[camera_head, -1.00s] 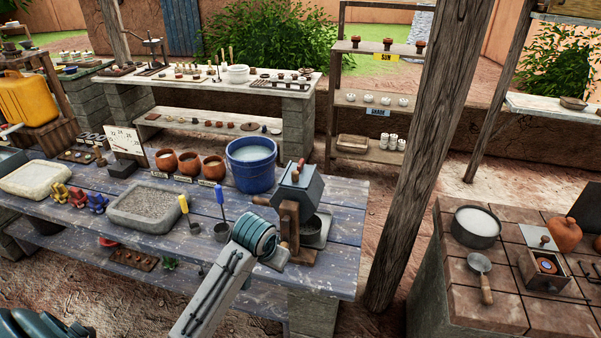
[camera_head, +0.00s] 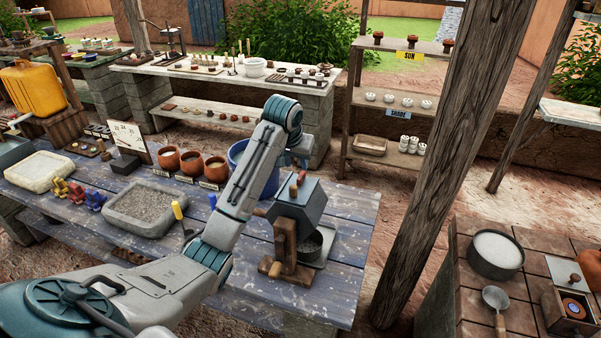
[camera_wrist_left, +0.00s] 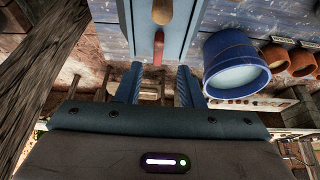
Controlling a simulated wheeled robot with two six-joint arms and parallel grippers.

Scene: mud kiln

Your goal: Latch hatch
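A blue-grey hopper box (camera_head: 300,204) stands on a wooden-framed mill (camera_head: 286,249) at the right end of the blue table. In the left wrist view, the blue box panel (camera_wrist_left: 142,30) carries a tan wooden knob (camera_wrist_left: 161,12) and a reddish one (camera_wrist_left: 158,48). My left gripper (camera_head: 298,160) is just behind the box. Its fingers (camera_wrist_left: 160,74) are apart and empty, pointing towards the panel. My right gripper is out of view.
A blue bucket (camera_head: 237,152) stands close left of the mill, partly behind my left arm. Clay pots (camera_head: 191,162) and a stone tray (camera_head: 148,208) are further left. A wooden post (camera_head: 430,160) rises to the right, with a gap between it and the table.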

